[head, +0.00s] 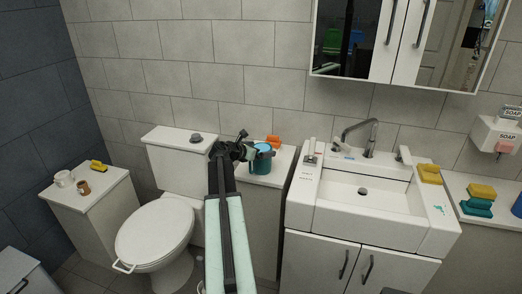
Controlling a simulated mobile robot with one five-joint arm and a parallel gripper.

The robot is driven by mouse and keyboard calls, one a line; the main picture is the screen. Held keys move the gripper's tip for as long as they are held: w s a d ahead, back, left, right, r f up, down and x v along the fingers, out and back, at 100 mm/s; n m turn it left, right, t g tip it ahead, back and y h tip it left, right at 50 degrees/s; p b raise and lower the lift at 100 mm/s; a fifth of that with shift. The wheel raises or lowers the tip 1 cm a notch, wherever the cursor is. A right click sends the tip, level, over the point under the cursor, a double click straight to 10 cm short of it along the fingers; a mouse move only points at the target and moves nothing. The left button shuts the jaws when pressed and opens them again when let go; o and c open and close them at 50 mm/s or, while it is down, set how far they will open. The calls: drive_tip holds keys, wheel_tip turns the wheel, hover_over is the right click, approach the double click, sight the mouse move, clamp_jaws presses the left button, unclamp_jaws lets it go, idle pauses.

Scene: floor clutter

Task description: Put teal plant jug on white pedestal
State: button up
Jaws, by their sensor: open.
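The teal plant jug (262,162) stands on the white-topped stand (284,161) between the toilet and the sink. My gripper (249,146) is open at the jug's upper left side, with its fingers toward the jug. I cannot tell whether a finger touches it. Part of the jug's left side is hidden by the gripper. Another white pedestal (107,190) stands left of the toilet, with a white cup (63,178), a brown cup (84,188) and a yellow object (98,165) on its top. Which of these the task names is not clear from the view.
The toilet (155,234) stands left of my arm, with a grey knob (196,138) on its tank. An orange object (273,141) lies behind the jug. The sink (364,196) is to the right. Yellow and teal sponges (480,200) lie at the far right.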

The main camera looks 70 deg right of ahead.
drive_tip(key=p+v, duration=0.4)
drive_tip(key=v, duration=0.7)
drive_tip(key=shift+a, duration=0.4)
drive_tip(key=shift+w+r, duration=0.1)
drive_tip(key=shift+w, duration=0.05)
drive_tip(key=w+a+f+m+t+y, duration=0.2)
drive_tip(key=w+a+f+m, duration=0.25)
drive_tip(key=w+a, duration=0.7)
drive_tip(key=w+a+f+m+t+y, duration=0.25)
drive_tip(key=w+a+f, duration=0.4)
drive_tip(key=a, duration=0.85)
drive_tip(key=w+a+f+m+y, duration=0.2)
drive_tip(key=a+m+y, duration=0.2)
drive_tip(key=a, duration=1.7)
drive_tip(key=w+a+f+m+y, duration=0.2)
drive_tip(key=a+m+y, duration=0.15)
drive_tip(key=a, duration=1.75)
drive_tip(key=shift+y, duration=0.3)
wheel_tip(320, 180, up, 5)
drive_tip(key=p, duration=0.5)
drive_tip(key=shift+w+d+r, duration=0.15)
